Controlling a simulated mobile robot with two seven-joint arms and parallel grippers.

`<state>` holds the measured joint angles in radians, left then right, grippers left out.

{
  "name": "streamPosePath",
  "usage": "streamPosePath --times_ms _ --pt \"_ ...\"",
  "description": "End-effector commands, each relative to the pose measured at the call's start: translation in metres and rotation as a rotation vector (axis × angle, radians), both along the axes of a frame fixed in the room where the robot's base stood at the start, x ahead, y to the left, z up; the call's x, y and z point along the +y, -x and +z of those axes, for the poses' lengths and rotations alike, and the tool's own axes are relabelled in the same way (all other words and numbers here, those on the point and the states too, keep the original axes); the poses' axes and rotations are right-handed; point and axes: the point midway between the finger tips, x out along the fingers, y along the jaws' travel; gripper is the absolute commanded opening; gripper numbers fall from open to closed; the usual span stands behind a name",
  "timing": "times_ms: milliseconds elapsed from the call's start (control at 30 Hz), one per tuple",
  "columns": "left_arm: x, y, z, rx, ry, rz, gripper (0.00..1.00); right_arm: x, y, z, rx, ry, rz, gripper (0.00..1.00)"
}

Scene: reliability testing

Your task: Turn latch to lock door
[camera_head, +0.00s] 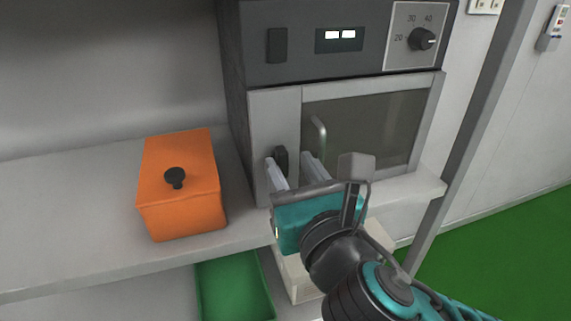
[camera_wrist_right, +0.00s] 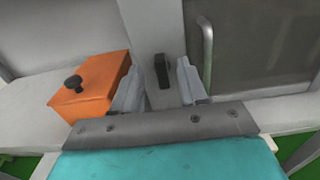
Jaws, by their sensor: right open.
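The oven-like cabinet's door (camera_head: 365,130) has a dark window and looks closed. A black latch (camera_head: 281,160) sits on the grey panel left of the window, roughly upright. It also shows in the right wrist view (camera_wrist_right: 162,71). My right gripper (camera_head: 294,170) is open, its two pale fingers pointing at the panel, one on each side of the latch. In the right wrist view the latch stands between the fingertips (camera_wrist_right: 157,82), apart from both. A curved door handle (camera_head: 318,138) is just right of the fingers. My left gripper is not in view.
An orange box (camera_head: 180,190) with a black knob stands on the shelf (camera_head: 70,215) left of the cabinet. A green tray (camera_head: 232,285) lies below the shelf. A control panel with a dial (camera_head: 422,39) is above the door. A grey post (camera_head: 485,120) stands at right.

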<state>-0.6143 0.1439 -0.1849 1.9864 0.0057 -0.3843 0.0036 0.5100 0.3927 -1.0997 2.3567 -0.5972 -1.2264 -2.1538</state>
Motion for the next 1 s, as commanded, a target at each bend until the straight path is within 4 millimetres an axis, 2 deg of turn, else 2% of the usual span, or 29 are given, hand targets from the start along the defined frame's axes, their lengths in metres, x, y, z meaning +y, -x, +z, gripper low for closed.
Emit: streamPosePath --times_ms 100,200,567,1000 --pt "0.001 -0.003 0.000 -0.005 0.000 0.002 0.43 0.005 -0.017 0.000 -0.002 -0.001 -0.001 0.43" --pt "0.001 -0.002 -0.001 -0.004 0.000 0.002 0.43 0.008 -0.025 0.000 -0.001 -0.001 0.001 0.43" --pt "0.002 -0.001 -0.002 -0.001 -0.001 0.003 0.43 0.010 -0.030 0.000 0.001 -0.002 0.001 0.43" --pt "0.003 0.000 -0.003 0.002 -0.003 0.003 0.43 0.010 -0.029 0.000 0.001 -0.002 0.001 0.01"
